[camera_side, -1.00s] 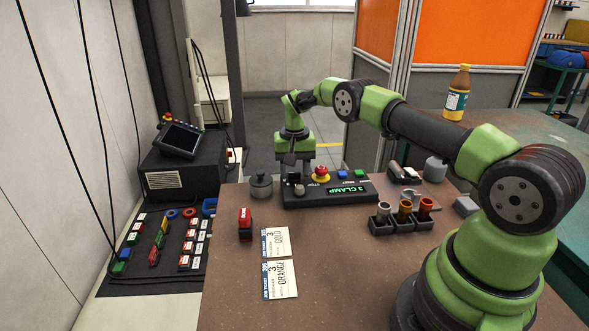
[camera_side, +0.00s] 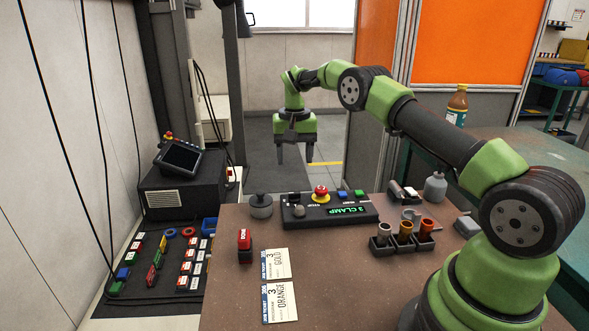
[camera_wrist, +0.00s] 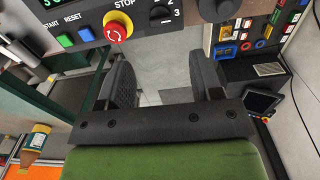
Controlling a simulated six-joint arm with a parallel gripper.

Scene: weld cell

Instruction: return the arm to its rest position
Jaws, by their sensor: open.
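My green arm reaches out over the back of the brown table (camera_side: 330,270). My gripper (camera_side: 295,160) hangs pointing down beyond the control panel, its two dark fingers apart with nothing between them. In the wrist view my gripper (camera_wrist: 165,85) also shows spread fingers with bare grey floor between them. The control panel (camera_side: 365,212) below it has a red stop button (camera_side: 320,190), a blue and a green button, and a display reading "3 CLAMP". The panel also shows upside down at the top of the wrist view (camera_wrist: 85,15), apart from the fingers.
A dark round pot (camera_side: 261,205), a red-topped stamp (camera_side: 244,240) and two paper tickets (camera_side: 278,300) lie on the table's left. A rack (camera_side: 402,243) holds copper and gold pieces at right. A bottle (camera_side: 457,105) stands behind.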

